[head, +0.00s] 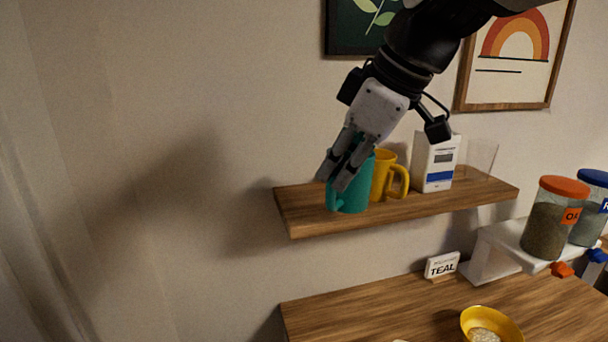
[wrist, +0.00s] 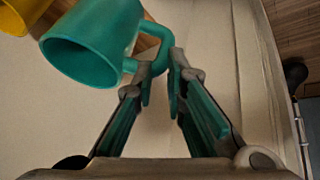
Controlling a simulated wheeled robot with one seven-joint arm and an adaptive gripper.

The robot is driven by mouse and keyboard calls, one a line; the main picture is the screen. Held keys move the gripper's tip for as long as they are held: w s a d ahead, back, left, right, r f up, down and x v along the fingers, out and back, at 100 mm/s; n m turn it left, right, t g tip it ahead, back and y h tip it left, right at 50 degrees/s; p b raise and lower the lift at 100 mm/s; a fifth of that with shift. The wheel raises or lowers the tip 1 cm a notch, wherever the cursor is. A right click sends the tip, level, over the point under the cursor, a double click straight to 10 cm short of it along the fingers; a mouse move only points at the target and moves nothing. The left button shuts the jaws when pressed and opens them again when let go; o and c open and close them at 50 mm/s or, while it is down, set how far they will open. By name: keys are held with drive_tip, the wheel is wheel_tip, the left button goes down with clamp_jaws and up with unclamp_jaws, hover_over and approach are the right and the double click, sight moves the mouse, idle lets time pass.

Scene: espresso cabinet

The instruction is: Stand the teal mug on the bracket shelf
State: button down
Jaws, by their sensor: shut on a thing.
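The teal mug (head: 352,201) is upright at the left part of the wooden bracket shelf (head: 445,204), just left of a yellow mug (head: 382,177). Its base appears at the shelf top; I cannot tell whether it touches or hangs slightly above. My gripper (head: 336,180) comes down from the upper right and covers part of the mug's upper side. In the wrist view, my gripper (wrist: 164,68) is shut on the handle of the teal mug (wrist: 95,40), with the mug's open mouth visible. A corner of the yellow mug (wrist: 15,17) shows there too.
A white carton (head: 435,162) and a clear glass (head: 481,157) stand farther right on the shelf. Below are a counter (head: 370,312), a TEAL sign (head: 442,265), a yellow bowl (head: 490,322) and lidded jars (head: 551,220). The shelf's left end is bare.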

drive_tip(key=w+a+f+p, duration=0.2)
drive_tip(key=w+a+f, duration=0.2)
drive_tip(key=w, duration=0.4)
drive_tip(key=shift+a+f+p, duration=0.2)
drive_tip(key=shift+a+p, duration=0.2)
drive_tip(key=shift+a, duration=0.45)
drive_tip(key=c, duration=1.6)
unclamp_jaws()
drive_tip(key=shift+w, duration=0.1)
drive_tip(key=shift+c, duration=0.2)
drive_tip(key=b+v, duration=0.2)
drive_tip(key=v, duration=0.9)
drive_tip(key=s+d+f+m+h, duration=0.2)
drive_tip(key=s+d+f+m, duration=0.5)
drive_tip(key=s, duration=0.3)
drive_tip(key=s+d+f+m+t+h, duration=0.1)
drive_tip(key=s+d+f+m+h, duration=0.1)
drive_tip(key=s+d+f+m, duration=0.4)
drive_tip(key=s+d+f, duration=0.2)
drive_tip(key=s+d, duration=0.1)
drive_tip(key=s, duration=0.2)
drive_tip(key=shift+m, duration=0.4)
drive_tip(key=shift+d+r, duration=0.1)
